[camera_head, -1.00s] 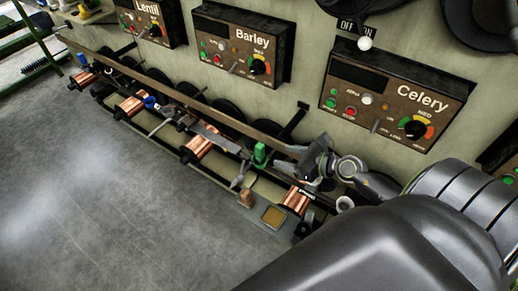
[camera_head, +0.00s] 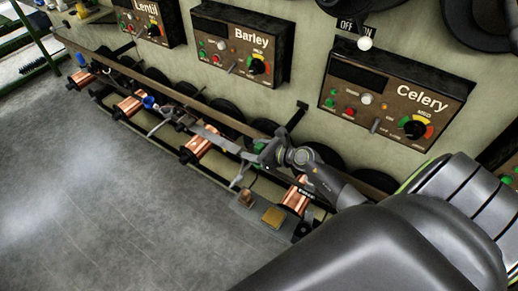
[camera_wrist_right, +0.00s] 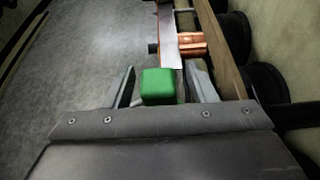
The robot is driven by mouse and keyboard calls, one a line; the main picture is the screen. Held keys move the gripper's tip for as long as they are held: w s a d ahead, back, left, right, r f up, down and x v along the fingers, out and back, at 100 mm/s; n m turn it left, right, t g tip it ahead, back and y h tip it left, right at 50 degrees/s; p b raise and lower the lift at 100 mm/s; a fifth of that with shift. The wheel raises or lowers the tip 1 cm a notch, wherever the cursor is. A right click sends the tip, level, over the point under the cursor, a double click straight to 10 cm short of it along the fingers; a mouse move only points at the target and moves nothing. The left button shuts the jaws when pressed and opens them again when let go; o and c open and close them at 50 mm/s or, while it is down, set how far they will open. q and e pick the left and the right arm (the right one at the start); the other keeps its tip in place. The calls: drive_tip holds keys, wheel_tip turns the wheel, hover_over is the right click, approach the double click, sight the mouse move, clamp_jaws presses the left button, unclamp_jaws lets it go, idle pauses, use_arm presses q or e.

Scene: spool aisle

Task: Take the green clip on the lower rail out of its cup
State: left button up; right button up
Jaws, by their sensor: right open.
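The green clip (camera_wrist_right: 158,86) shows as a block between the two fingers of my right gripper (camera_wrist_right: 163,88) in the right wrist view. The fingers are open, one on each side, with a gap clearest on the right side. In the head view my right gripper (camera_head: 255,155) covers most of the clip, and only small green patches (camera_head: 260,146) show. The cup under the clip is hidden. My left gripper is not in view.
Copper spools (camera_head: 201,141) sit in a row along the rails, one (camera_head: 297,197) just below my right wrist. A brown rail (camera_head: 180,96) runs behind them. Control boxes such as Celery (camera_head: 398,98) hang on the wall above. The grey floor (camera_head: 100,200) in front is clear.

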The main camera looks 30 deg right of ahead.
drive_tip(key=c, duration=1.1)
drive_tip(key=shift+r, duration=0.15)
wheel_tip(320, 180, up, 10)
drive_tip(key=p, duration=0.3)
drive_tip(key=shift+p, duration=0.3)
